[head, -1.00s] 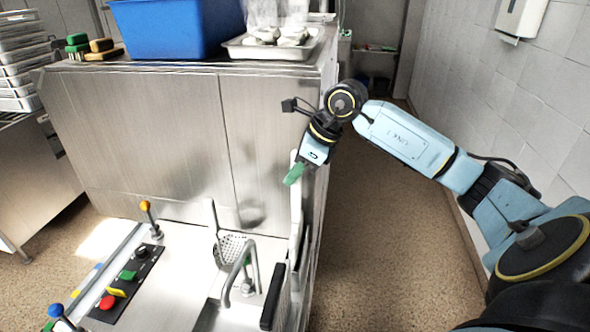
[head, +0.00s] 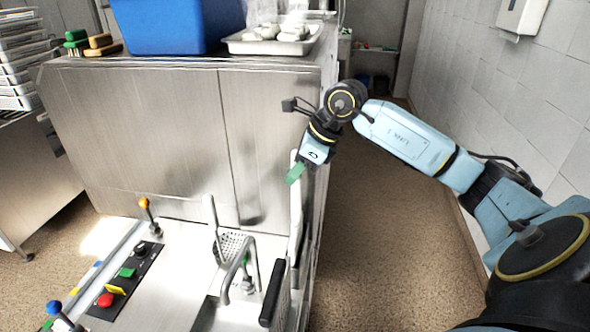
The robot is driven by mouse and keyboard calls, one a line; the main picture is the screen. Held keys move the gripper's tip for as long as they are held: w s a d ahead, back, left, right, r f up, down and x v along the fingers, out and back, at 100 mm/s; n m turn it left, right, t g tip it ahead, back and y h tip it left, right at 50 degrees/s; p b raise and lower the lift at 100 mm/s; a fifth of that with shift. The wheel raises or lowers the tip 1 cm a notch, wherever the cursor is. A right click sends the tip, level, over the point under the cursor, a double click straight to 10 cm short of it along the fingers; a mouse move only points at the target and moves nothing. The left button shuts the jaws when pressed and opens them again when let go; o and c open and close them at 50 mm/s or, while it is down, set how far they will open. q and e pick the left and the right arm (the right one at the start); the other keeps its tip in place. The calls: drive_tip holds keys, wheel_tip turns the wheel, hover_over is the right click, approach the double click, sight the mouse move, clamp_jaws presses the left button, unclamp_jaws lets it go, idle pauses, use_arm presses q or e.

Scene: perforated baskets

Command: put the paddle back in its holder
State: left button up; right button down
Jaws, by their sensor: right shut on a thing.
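My right gripper (head: 300,168) comes in from the right on its blue arm and points down-left beside the right edge of the steel machine. It is shut on a short green piece, which looks like part of the paddle (head: 294,175). Most of the paddle is hidden or too small to make out. A long pale upright strip (head: 296,222) stands just below the gripper at the machine's edge. I cannot tell whether it belongs to the paddle or to a holder, or whether it touches the green piece. My left gripper is not in view.
A perforated basket (head: 233,244) and a bent metal pipe (head: 240,268) are on the lower steel deck. A control panel (head: 125,282) with levers is at left. A blue bin (head: 175,26) and a tray (head: 248,46) stand on top. The floor right of the machine is clear.

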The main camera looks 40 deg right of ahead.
drive_tip(key=c, duration=1.2)
unclamp_jaws()
drive_tip(key=b+v, duration=0.1)
drive_tip(key=v, duration=1.2)
drive_tip(key=shift+r, duration=0.2)
drive_tip(key=shift+s, duration=0.1)
